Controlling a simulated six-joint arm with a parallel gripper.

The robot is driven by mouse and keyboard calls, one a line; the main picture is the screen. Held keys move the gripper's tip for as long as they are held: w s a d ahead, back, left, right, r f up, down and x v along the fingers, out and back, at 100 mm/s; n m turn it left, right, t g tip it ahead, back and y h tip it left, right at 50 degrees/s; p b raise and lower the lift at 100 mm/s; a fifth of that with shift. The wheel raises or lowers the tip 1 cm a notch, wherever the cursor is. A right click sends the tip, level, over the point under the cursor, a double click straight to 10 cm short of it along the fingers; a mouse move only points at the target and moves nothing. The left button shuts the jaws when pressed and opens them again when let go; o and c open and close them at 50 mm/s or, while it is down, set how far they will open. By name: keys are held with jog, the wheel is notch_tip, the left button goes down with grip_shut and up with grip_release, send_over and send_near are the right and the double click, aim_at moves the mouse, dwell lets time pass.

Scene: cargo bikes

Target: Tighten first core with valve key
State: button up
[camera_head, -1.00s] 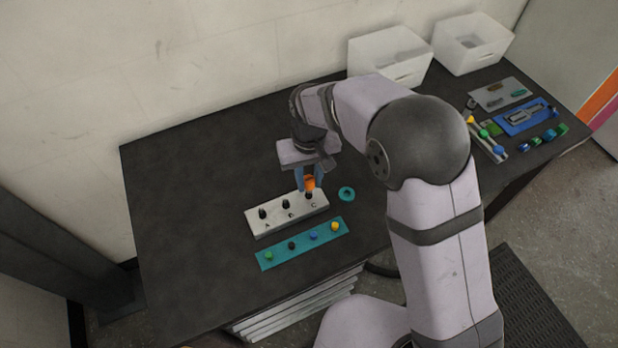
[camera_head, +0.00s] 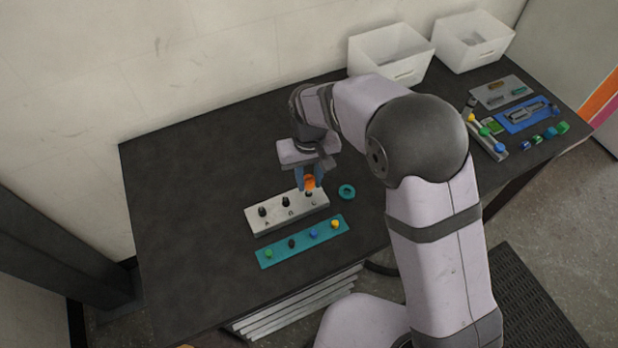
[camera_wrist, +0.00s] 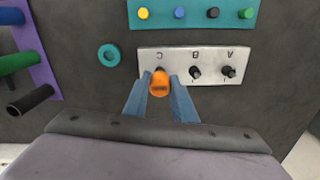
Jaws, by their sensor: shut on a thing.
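An orange valve key (camera_head: 309,181) is held between the blue fingers of my gripper (camera_head: 309,180). The key stands over the stem at position C of the white block (camera_head: 262,226); whether it is seated on the stem I cannot tell. In the wrist view the orange key (camera_wrist: 159,83) sits between my fingertips (camera_wrist: 160,82) and hides most of the C stem. The black stems at B (camera_wrist: 195,72) and A (camera_wrist: 229,71) stand uncovered on the block.
A teal strip (camera_head: 300,242) with several coloured caps lies in front of the block. A teal ring (camera_head: 346,192) lies to its right. Two white bins (camera_head: 390,57) stand at the back, and parts trays lie at the far right. The table's left side is clear.

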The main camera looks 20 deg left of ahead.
jog(key=shift+s+d+f, duration=0.2)
jog(key=shift+s+f, duration=0.05)
jog(key=shift+f, duration=0.25)
dwell(1.2)
jog(key=m+p, duration=0.1)
jog(key=m, duration=0.5)
jog(key=shift+m, duration=0.3)
jog(key=m+p, duration=0.1)
jog(key=m, duration=0.4)
jog(key=o, duration=1.1)
jog(key=shift+w+a, duration=0.1)
jog(key=shift+w, duration=0.1)
jog(key=shift+r, duration=0.1)
